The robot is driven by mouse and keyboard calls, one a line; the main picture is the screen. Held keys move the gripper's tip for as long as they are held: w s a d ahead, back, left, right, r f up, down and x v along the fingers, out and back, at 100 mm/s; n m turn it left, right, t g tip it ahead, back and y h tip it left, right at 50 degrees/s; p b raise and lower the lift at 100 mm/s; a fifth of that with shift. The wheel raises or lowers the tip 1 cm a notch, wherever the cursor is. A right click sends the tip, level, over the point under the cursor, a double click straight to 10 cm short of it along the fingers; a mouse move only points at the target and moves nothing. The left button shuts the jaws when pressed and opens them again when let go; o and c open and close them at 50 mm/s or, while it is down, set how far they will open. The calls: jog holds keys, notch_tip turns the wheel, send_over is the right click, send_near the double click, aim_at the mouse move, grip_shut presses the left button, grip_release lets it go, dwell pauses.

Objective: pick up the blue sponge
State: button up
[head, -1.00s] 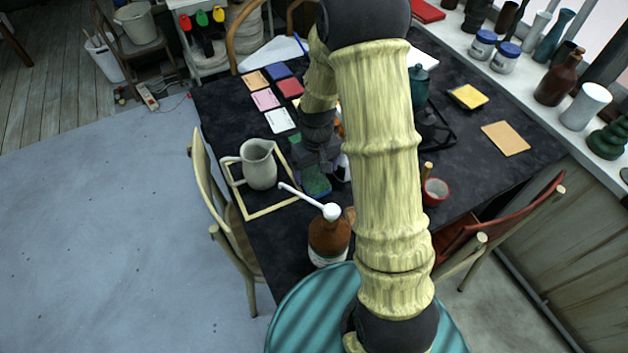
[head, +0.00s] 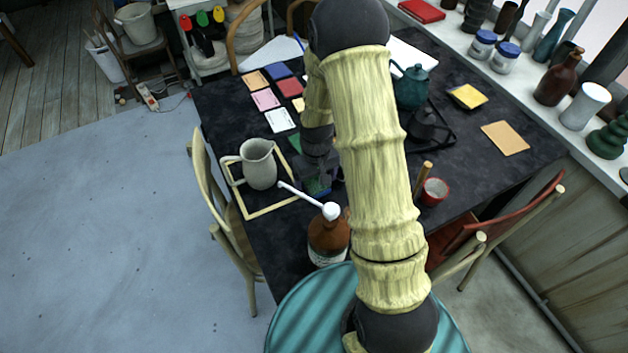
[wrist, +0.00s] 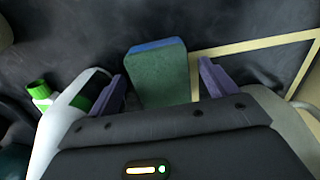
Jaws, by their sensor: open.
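The blue sponge (wrist: 160,75) lies on the dark table, showing a blue far side and a green face in the wrist view. My gripper (wrist: 162,80) is open, with one purple fingertip on each side of the sponge's near part. I see gaps beside both fingers, and the sponge's near end is hidden behind my gripper body. In the head view my gripper (head: 318,178) is low over the table, right of the pitcher, and covers most of the sponge (head: 312,188).
A pale pitcher (head: 258,165) stands in a wooden frame (head: 262,212) to the left. A brown bottle with a white pump (head: 328,238) stands nearer. A white and green bottle (wrist: 62,115) is close left in the wrist view. A red cup (head: 434,191) stands to the right.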

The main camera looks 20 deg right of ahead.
aim_at(316, 181)
jog(key=c, duration=1.2)
jog(key=shift+o, duration=0.2)
notch_tip(316, 181, up, 10)
jog(key=shift+o, duration=1.2)
jog(key=shift+r, duration=0.1)
jog(key=shift+c, duration=0.5)
